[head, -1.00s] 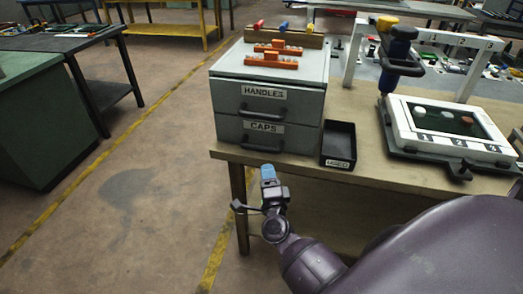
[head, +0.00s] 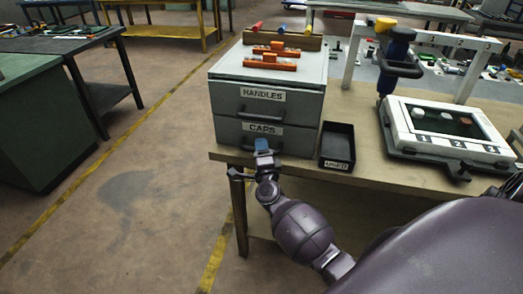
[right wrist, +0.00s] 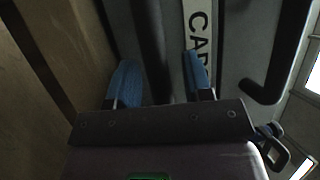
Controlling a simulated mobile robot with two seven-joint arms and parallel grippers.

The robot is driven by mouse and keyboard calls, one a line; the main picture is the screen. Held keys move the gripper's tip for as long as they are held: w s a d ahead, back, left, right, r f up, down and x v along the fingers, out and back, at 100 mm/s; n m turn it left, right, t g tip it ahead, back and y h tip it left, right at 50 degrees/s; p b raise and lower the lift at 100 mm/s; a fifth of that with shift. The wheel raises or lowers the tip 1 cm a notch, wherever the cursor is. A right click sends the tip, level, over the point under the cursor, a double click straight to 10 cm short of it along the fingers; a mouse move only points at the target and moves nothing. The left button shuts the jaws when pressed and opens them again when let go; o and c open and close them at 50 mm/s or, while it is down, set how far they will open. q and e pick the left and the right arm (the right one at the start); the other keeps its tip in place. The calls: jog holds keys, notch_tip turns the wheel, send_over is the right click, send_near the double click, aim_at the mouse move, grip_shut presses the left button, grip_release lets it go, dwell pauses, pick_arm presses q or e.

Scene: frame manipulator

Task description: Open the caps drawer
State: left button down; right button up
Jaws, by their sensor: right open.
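The grey two-drawer cabinet (head: 268,62) stands at the table's left end. Its lower drawer (head: 227,134), labelled CAPS, is closed flush. My right gripper (head: 262,146) is at the front of this drawer, below its label, and partly hides the handle. In the right wrist view the gripper (right wrist: 162,76) is open, its blue fingers on either side of the dark caps handle (right wrist: 152,42). The CAPS label (right wrist: 198,30) shows behind the right finger. I cannot tell whether the fingers touch the handle. My left gripper is not in view.
The upper HANDLES drawer (head: 225,97) is closed; its handle (right wrist: 285,62) is at the right in the wrist view. A black USED tray (head: 338,143) stands right of the cabinet. Orange parts (head: 271,63) lie on top. Floor left of the table is clear.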

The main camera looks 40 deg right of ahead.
grip_shut()
jog(key=s+a+p, duration=0.4)
jog(key=s+a, duration=1.1)
jog(key=a, duration=0.2)
jog(key=shift+a, duration=0.2)
grip_release()
